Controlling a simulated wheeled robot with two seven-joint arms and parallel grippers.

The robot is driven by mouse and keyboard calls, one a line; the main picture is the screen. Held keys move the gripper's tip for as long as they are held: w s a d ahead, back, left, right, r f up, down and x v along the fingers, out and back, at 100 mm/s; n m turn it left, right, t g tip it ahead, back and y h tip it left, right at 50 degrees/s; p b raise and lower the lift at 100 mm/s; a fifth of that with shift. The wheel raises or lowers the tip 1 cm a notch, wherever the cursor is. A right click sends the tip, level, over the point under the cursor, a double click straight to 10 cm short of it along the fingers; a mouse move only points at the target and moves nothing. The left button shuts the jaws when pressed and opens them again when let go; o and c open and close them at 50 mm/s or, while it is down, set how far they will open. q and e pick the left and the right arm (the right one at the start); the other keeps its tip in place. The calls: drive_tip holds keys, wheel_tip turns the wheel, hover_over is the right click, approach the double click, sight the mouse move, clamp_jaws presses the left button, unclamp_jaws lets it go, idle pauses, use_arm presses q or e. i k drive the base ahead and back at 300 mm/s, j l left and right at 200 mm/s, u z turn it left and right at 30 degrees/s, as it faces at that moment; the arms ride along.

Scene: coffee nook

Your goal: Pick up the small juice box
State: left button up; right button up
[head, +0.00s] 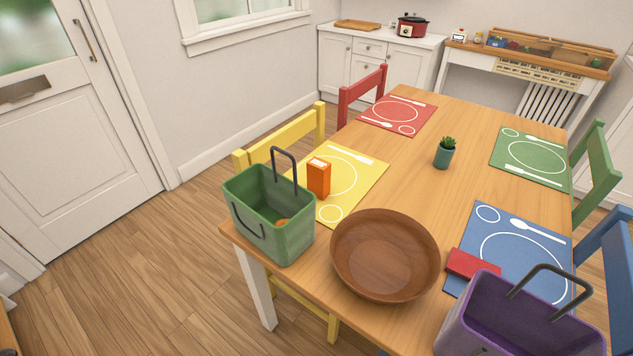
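A small orange juice box (318,178) with a pale top stands upright on the yellow placemat (368,174), near the left edge of the table. It is just right of the green basket (290,240), whose rim is close to it in the picture. I cannot tell whether they touch. Neither of my grippers is in the head view.
A brown bowl (385,255) stands right of the green basket. A red box (473,265) lies on the blue placemat (478,222), behind a purple basket (490,318). A potted plant (444,153) stands mid-table. The wooden table (420,190) is clear around the plant.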

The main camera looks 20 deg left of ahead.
sight(318, 171)
drive_tip(key=i+j+z, duration=0.15)
drive_tip(key=j+z, duration=0.55)
drive_tip(key=j, duration=0.25)
drive_tip(key=i+j+z, duration=0.1)
drive_tip(key=j+z, duration=0.3)
drive_tip(key=j, duration=0.15)
drive_tip(key=j+z, duration=0.35)
drive_tip(key=j, duration=0.15)
drive_tip(key=k+j+z, duration=0.2)
drive_tip(key=j+z, duration=0.15)
drive_tip(key=j, duration=0.15)
drive_tip(key=k+j+z, duration=0.15)
drive_tip(key=j+z, duration=0.2)
drive_tip(key=k+j+z, duration=0.25)
drive_tip(key=j+z, duration=0.15)
drive_tip(key=k+j+z, duration=0.35)
drive_tip(key=i+j, duration=0.05)
drive_tip(key=j, duration=0.1)
